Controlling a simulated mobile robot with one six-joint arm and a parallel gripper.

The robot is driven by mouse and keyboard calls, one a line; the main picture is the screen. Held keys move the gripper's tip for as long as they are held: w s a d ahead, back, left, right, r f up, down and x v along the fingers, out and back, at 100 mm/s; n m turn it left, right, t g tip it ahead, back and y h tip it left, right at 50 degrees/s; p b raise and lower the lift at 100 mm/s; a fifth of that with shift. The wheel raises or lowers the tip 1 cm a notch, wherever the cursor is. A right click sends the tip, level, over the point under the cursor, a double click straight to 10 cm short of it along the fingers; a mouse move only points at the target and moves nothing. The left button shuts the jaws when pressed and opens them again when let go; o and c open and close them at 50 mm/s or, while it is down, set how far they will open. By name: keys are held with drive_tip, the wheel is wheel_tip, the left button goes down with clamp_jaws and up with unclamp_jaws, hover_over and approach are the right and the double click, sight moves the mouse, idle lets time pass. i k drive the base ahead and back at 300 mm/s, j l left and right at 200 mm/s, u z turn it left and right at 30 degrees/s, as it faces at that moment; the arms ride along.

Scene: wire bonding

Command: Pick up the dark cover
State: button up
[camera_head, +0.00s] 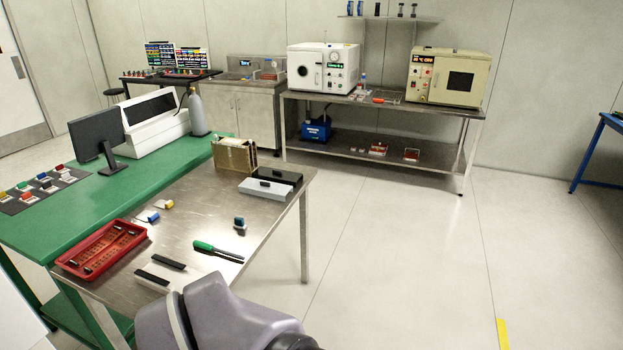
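A flat black cover (282,173) with a small raised part on top lies at the far right corner of the steel table (215,220). A light grey flat piece (252,191) with a black raised part lies directly in front of it; I cannot tell whether the two touch. The black piece is the likeliest dark cover. Part of my own grey arm shows at the bottom of the view, but my gripper is not in view.
On the steel table stand a red tray (72,265), a green-handled screwdriver (217,251), a small dark blue-green block (239,223), dark strips (168,262) and a brass-coloured rack (234,155). A green bench (50,225) adjoins on the left.

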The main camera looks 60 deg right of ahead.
sight(263, 173)
drive_tip(key=z, duration=1.7)
drive_tip(key=i+l+u, duration=0.5)
drive_tip(key=i, duration=0.2)
drive_tip(key=i+l+u, duration=0.2)
drive_tip(key=i+l, duration=0.15)
drive_tip(key=i+l+u, duration=0.5)
drive_tip(key=l, duration=0.35)
drive_tip(key=i+l+u, duration=0.25)
drive_tip(key=l, duration=0.25)
drive_tip(key=i+l+u, duration=0.2)
drive_tip(key=l, duration=0.35)
drive_tip(key=i+l+u, duration=0.1)
drive_tip(key=l+u, duration=0.15)
drive_tip(key=l, duration=0.3)
